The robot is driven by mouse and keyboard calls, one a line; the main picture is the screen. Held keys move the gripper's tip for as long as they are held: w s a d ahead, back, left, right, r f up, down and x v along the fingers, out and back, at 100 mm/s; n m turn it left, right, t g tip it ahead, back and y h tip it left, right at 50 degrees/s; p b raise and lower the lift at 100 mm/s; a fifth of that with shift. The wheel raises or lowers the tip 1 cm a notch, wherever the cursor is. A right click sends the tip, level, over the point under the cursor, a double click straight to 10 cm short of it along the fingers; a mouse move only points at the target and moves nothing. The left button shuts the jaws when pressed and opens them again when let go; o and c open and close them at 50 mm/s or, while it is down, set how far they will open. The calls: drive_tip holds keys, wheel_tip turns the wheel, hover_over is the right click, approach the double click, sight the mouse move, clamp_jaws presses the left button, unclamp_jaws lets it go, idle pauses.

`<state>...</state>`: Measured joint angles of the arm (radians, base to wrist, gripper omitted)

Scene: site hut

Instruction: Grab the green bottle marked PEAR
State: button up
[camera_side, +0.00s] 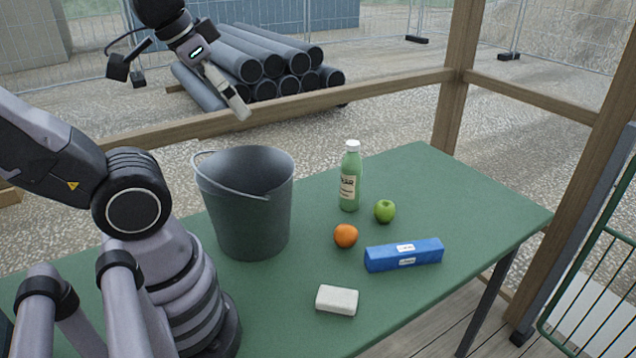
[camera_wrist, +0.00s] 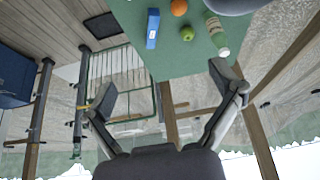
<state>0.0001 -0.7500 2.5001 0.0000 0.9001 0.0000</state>
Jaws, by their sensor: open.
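The green bottle (camera_side: 350,178) has a white cap and a pale label. It stands upright on the green table, behind the green apple. In the wrist view the bottle (camera_wrist: 217,36) shows near the top, upside down, with its cap toward my gripper. My gripper (camera_side: 243,112) is raised at the upper left in the side view, well apart from the bottle and beyond the bucket. In the wrist view my gripper (camera_wrist: 163,82) has its two fingers spread wide with nothing between them. The label's lettering is too small to read surely.
A dark bucket (camera_side: 245,215) stands left of the bottle. A green apple (camera_side: 384,211), an orange (camera_side: 346,236), a blue box (camera_side: 404,255) and a white block (camera_side: 337,300) lie in front of it on the table (camera_side: 482,213). A wooden rail (camera_side: 290,103) runs behind.

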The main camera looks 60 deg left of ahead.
drive_tip(key=w+a+f+n+t, duration=0.1)
drive_tip(key=w+f+n+t, duration=0.15)
drive_tip(key=w, duration=1.75)
drive_tip(key=n+t+y, duration=0.4)
drive_tip(key=t+y, duration=0.1)
hover_over(348, 170)
drive_tip(key=d, duration=0.6)
wheel_tip(348, 170, down, 17)
drive_tip(key=s+a+f+y, duration=0.1)
drive_tip(key=f, duration=0.2)
drive_tip(key=s+a+f+t+y, duration=0.1)
drive_tip(key=f, duration=0.3)
drive_tip(key=s+a+f+t+y, duration=0.1)
drive_tip(key=s+a+f+y, duration=0.1)
drive_tip(key=f, duration=0.1)
drive_tip(key=shift+f, duration=0.25)
drive_tip(key=x, duration=0.7)
drive_tip(key=shift+w+r, duration=0.15)
